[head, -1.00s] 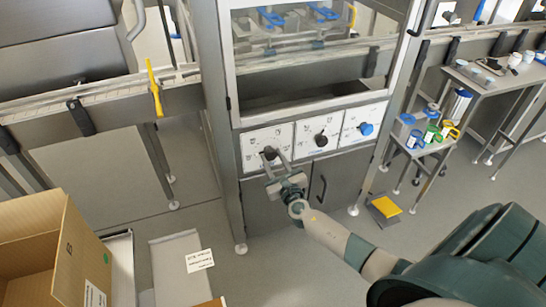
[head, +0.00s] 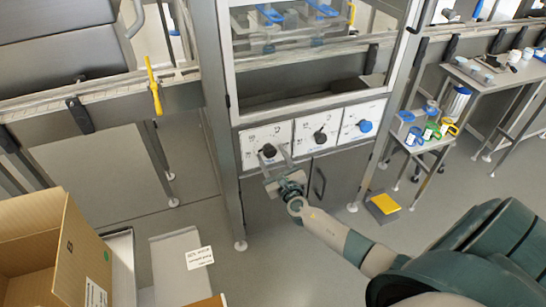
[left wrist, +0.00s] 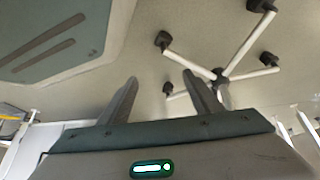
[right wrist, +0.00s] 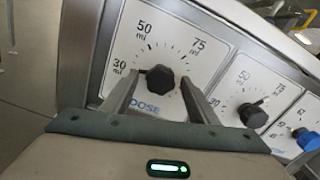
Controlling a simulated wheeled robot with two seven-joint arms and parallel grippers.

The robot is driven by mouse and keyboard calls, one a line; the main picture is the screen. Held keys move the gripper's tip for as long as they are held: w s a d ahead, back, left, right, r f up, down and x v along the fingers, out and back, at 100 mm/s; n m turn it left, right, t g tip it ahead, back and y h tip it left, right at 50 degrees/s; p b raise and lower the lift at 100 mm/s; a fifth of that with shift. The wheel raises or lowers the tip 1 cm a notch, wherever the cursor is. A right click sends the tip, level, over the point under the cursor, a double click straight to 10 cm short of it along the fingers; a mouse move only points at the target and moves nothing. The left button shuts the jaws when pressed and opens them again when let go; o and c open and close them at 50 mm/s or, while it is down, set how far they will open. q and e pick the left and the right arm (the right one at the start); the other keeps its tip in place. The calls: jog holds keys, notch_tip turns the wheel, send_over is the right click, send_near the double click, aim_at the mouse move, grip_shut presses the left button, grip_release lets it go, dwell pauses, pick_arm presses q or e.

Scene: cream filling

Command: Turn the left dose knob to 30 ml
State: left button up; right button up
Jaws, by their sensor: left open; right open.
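The left dose knob (right wrist: 160,79) is black and sits on a white dial plate (right wrist: 185,28) marked 30, 50 and 75 ml. Its pointer faces left in the right wrist view, toward the 30 ml mark. In the head view the knob (head: 268,151) is at the left of three dials. My right gripper (right wrist: 157,88) is open, its fingers on either side of the knob; I cannot tell whether they touch it. It also shows in the head view (head: 275,159). My left gripper (left wrist: 160,82) is open and empty, seen only in the left wrist view, away from the dials.
A middle black knob (head: 320,138) and a blue knob (head: 365,126) are to the right on the same panel. A cabinet handle (head: 319,182) is below. A cardboard box (head: 35,245) stands at lower left. A wheeled chair base (left wrist: 222,75) shows in the left wrist view.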

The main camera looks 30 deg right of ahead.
jog(key=shift+v, duration=0.8)
pick_arm(q)
jog(key=shift+s+a+f+g+b, duration=0.5)
jog(key=shift+s+a+b, duration=0.1)
jog(key=shift+s, duration=0.25)
pick_arm(e)
jog(key=v, duration=1.6)
pick_arm(q)
jog(key=shift+w, duration=0.1)
pick_arm(e)
jog(key=shift+w, duration=0.15)
pick_arm(q)
jog(key=shift+w+r, duration=0.15)
jog(key=shift+w, duration=0.35)
